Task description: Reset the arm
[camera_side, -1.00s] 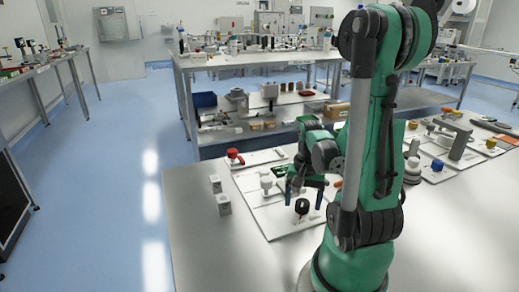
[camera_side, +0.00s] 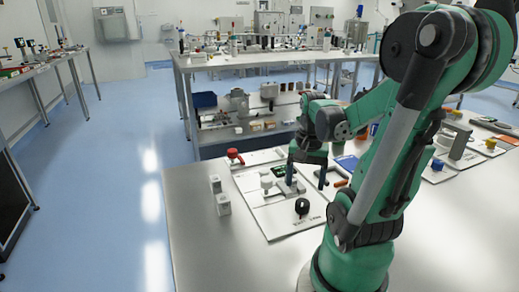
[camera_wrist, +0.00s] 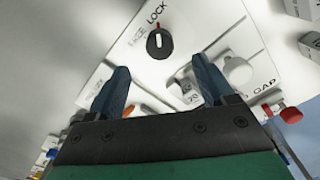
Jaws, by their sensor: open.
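My green arm stands on the metal table (camera_side: 235,270). My gripper (camera_side: 307,178) is open and empty, with its two blue fingers pointing down above the white panel board (camera_side: 273,222). In the wrist view my gripper (camera_wrist: 160,82) shows its fingers spread apart with nothing between the tips. A black rotary knob (camera_side: 302,206) sits on the board in front of the gripper. In the wrist view the black knob (camera_wrist: 159,42) lies beyond the fingers beside the printed word LOCK. A white round knob (camera_side: 266,180) stands to the left of the fingers.
Two small white blocks (camera_side: 219,194) stand left of the board. A red knob (camera_side: 234,153) is on a panel behind. Panels with a blue knob (camera_side: 437,164) and a yellow knob (camera_side: 490,143) lie to the right. The table's front left is clear.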

